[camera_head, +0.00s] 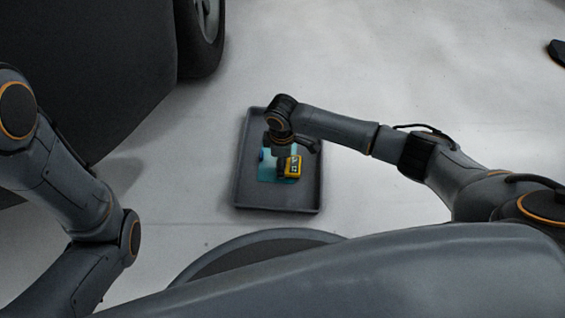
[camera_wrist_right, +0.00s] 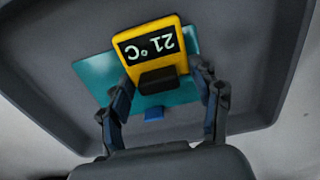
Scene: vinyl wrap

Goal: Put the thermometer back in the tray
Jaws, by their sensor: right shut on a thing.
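The thermometer (camera_head: 292,166) is yellow with a black display. In the right wrist view the thermometer (camera_wrist_right: 150,45) reads 21 °C, upside down, and has a dark grip block. My right gripper (camera_wrist_right: 165,80) is shut on it, with a finger on each side. In the head view my right gripper (camera_head: 287,149) is over the dark grey tray (camera_head: 252,197), which also shows in the right wrist view (camera_wrist_right: 262,75). The thermometer is within the tray's outline; whether it touches the tray floor I cannot tell. My left gripper is out of view.
A teal sheet (camera_wrist_right: 100,75) lies in the tray under the thermometer, with a small blue object (camera_wrist_right: 154,114) by it. A dark car with a wheel (camera_head: 205,35) stands at the upper left. Pale floor (camera_head: 400,60) around the tray is clear.

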